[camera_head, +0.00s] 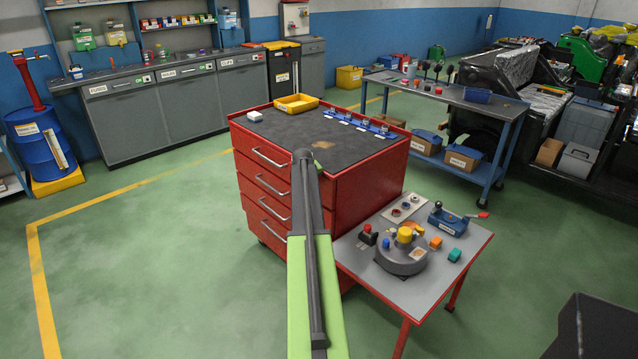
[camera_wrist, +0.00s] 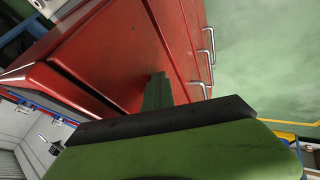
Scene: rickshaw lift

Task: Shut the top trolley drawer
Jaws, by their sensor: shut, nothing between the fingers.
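The red trolley (camera_head: 370,185) stands in the middle of the head view, with several drawers on its left-facing front. The top drawer (camera_head: 255,147) has a pale bar handle (camera_head: 270,158). It looks nearly flush with the drawers below; I cannot tell whether a small gap remains. My gripper (camera_head: 303,158) is at the trolley's near front corner, at about top-drawer height, and covers part of that corner. In the wrist view my gripper (camera_wrist: 157,92) is shut and empty, its fingers close to the red trolley panel (camera_wrist: 110,55). Whether they touch it is unclear.
A yellow tray (camera_head: 296,103) and blue-based tools lie on the trolley top. A small red-legged table (camera_head: 345,257) with parts stands against its right side. A grey workbench (camera_head: 470,103) stands behind at the right. The green floor left of the trolley is clear.

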